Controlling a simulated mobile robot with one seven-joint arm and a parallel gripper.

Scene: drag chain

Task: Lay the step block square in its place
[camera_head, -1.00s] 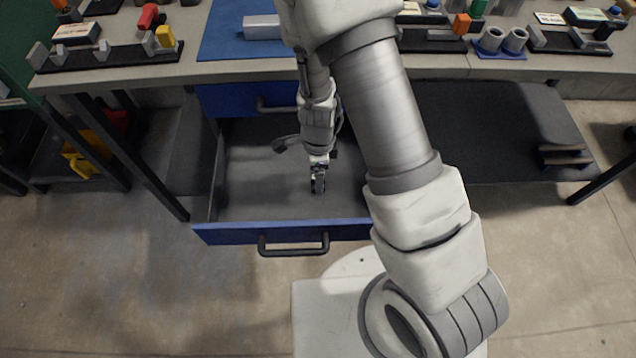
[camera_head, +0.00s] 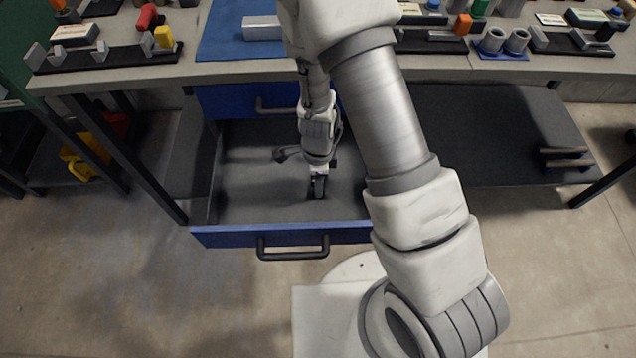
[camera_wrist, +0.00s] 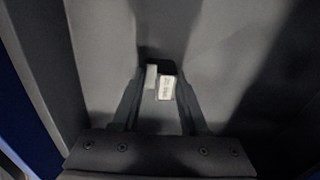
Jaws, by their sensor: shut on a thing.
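My gripper (camera_head: 318,190) is inside the open blue drawer (camera_head: 215,238), pointing down toward the grey drawer floor. In the wrist view its fingers (camera_wrist: 160,100) are shut on a small block (camera_wrist: 151,76), which shows a light grey part on the left and a pale, marked face on the right. I take this for the step block. It is too small and dark to tell its exact shape, or whether it touches the drawer floor. My fingers and wrist hide most of it in the head view.
The drawer's front wall and black handle (camera_head: 293,250) lie on the near side. A workbench (camera_head: 215,70) above carries a blue mat (camera_head: 222,35) with a silver block (camera_head: 262,28), plus several black fixtures. The drawer floor around my gripper looks mostly clear.

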